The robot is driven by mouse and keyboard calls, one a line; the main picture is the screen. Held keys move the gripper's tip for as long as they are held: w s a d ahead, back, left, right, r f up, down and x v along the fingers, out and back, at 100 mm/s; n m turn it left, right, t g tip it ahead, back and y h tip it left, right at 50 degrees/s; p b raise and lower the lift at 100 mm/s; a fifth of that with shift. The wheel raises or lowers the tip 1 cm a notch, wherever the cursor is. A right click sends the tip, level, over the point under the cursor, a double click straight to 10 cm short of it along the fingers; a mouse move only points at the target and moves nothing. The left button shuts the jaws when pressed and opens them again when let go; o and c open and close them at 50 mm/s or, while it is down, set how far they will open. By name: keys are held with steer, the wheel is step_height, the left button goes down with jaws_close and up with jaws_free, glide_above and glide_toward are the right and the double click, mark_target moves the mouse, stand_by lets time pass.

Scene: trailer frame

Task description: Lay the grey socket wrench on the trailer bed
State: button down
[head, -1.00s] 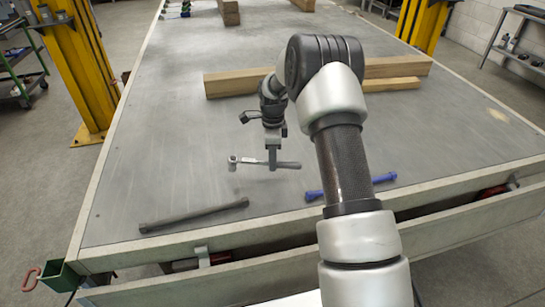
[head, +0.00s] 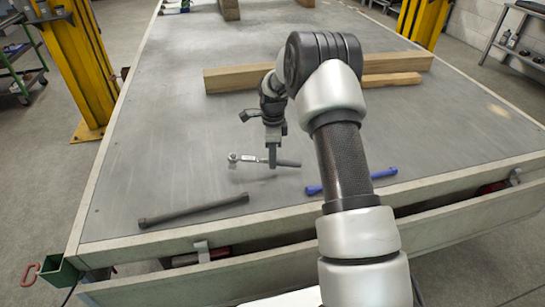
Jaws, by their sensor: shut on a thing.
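The grey socket wrench (head: 250,158) is in the head view, near the middle of the trailer bed (head: 150,150). Its round head points left and its handle shows to the right of the fingers. My gripper (head: 272,163) points down and is shut on the wrench around the middle of its length. The wrench lies about level, close over the bed, with a faint shadow under it. I cannot tell whether it touches the surface.
A dark grey bar (head: 193,210) lies at the front left of the bed. A blue tool (head: 382,175) lies at the right, partly behind my arm. Wooden beams (head: 232,79) lie behind the gripper. The left of the bed is clear. Yellow posts (head: 78,70) stand beside the trailer.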

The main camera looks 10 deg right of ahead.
steer(key=shift+f+b, duration=0.6)
steer(key=shift+f, duration=0.35)
steer(key=c, duration=0.8)
jaws_free()
steer(key=shift+o, duration=0.2)
steer(key=o, duration=0.6)
steer(key=shift+c, duration=0.2)
